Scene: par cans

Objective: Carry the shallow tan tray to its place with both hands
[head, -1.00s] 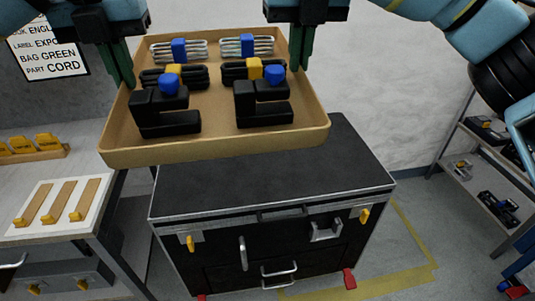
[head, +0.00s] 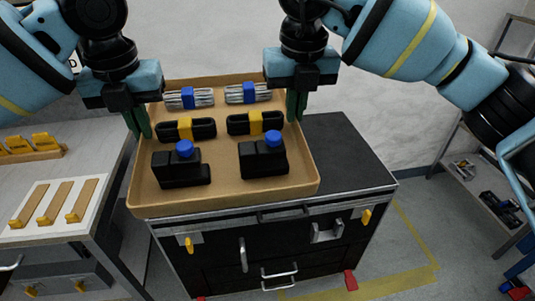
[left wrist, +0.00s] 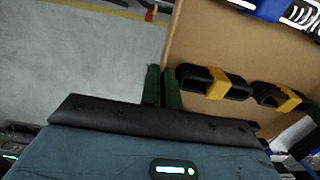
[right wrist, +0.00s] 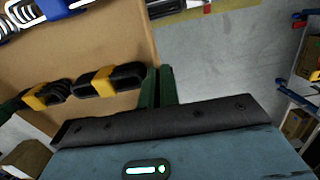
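The shallow tan tray (head: 222,199) is over the black top of a cabinet, its left part extending past the cabinet's left edge. I cannot tell whether it touches the top. It carries silver bundles with blue bands (head: 190,97), black loops with yellow bands (head: 188,129) and black blocks with blue knobs (head: 182,168). My left gripper (head: 138,123) is shut on the tray's left wall; its fingers also show in the left wrist view (left wrist: 163,87). My right gripper (head: 297,105) is shut on the right wall, seen also in the right wrist view (right wrist: 158,87).
The black cabinet (head: 345,165) has bare top to the right of the tray. A grey table (head: 80,165) at left holds a white board with tan strips (head: 60,203) and a tan rack of yellow pieces (head: 32,147). A shelf (head: 470,165) stands at right. Yellow tape (head: 415,278) marks the floor.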

